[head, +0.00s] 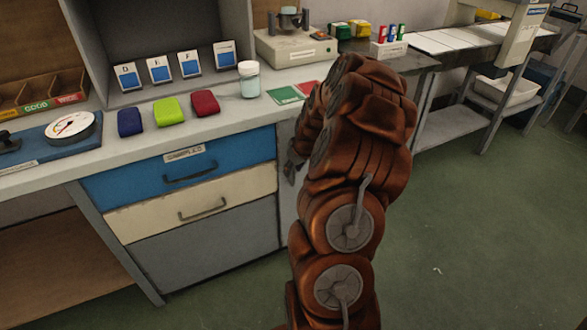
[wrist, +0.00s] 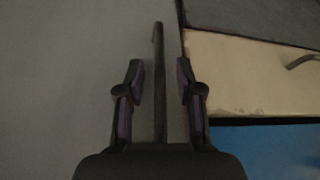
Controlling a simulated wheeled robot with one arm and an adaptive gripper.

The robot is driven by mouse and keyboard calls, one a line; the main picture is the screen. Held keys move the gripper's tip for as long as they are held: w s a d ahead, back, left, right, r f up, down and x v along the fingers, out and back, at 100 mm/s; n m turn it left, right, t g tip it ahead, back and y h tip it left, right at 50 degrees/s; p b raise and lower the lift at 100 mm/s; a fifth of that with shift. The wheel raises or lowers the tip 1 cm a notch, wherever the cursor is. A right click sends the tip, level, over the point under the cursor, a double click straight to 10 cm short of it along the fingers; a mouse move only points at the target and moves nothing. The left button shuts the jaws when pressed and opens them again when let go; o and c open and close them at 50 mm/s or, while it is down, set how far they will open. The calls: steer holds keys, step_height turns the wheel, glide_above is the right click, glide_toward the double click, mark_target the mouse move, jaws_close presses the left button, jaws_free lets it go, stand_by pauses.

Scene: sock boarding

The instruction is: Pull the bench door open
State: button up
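The bench door is a plain grey panel that fills the left of the wrist view (wrist: 70,80). In the head view a narrow strip of the door (head: 287,205) shows right of the drawers, the rest hidden by my arm. A dark bar handle (wrist: 158,40) runs along the door in the wrist view. My gripper (wrist: 160,80) is open, with one finger on each side of the handle and gaps visible on both sides. In the head view part of my gripper (head: 294,160) shows at the door front. The door looks shut.
A blue drawer (head: 230,160) and a cream drawer (head: 240,198) with handles sit left of the door. The worktop holds coloured pouches (head: 167,111), a jar (head: 249,80) and a scale (head: 295,45). Open green floor (head: 470,220) lies to the right.

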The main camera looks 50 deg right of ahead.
jaws_close()
stand_by(0.6)
